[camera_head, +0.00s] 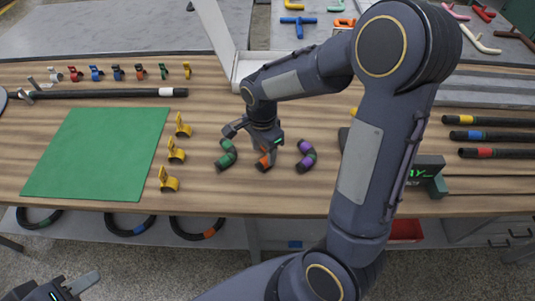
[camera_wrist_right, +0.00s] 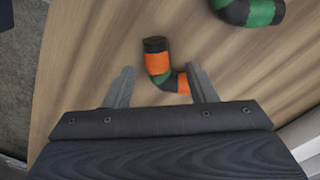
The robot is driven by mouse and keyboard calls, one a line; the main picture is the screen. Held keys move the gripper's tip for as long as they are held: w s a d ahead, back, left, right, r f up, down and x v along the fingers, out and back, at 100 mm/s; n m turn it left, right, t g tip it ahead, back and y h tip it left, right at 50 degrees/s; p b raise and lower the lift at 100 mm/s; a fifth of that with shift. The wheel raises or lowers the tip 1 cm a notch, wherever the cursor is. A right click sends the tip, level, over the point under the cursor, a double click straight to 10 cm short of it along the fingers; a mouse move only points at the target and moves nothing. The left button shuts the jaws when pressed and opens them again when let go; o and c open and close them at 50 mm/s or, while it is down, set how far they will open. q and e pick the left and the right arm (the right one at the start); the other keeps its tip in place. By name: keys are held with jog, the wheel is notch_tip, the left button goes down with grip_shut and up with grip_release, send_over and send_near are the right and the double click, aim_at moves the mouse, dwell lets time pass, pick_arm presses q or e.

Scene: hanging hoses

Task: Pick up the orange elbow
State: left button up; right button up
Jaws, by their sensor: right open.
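The orange elbow (camera_head: 263,161), a short bent pipe with black ends and orange bands, lies on the wooden table, mostly covered by my right gripper in the head view. In the right wrist view the orange elbow (camera_wrist_right: 157,64) lies ahead of and partly between the fingertips; one end is close beside the right-hand finger, and I cannot tell if they touch. My right gripper (camera_wrist_right: 163,85) is open and empty; it also shows from above in the head view (camera_head: 262,150). My left gripper (camera_head: 72,286) is at the bottom left, away from the table, its jaw opening unclear.
A green elbow (camera_head: 227,155) lies left of the orange one and a purple elbow (camera_head: 306,156) right of it. Yellow clips (camera_head: 176,152) stand beside a green mat (camera_head: 98,153). Black hoses (camera_head: 491,136) lie at the right. The table's front edge is close below the elbows.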

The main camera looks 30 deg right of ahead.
aim_at(265, 160)
jog(key=f, duration=0.3)
jog(key=shift+s+d+f, duration=0.1)
jog(key=shift+s+f, duration=0.15)
jog(key=shift+f, duration=0.1)
jog(key=c, duration=1.1)
jog(key=shift+r, duration=0.15)
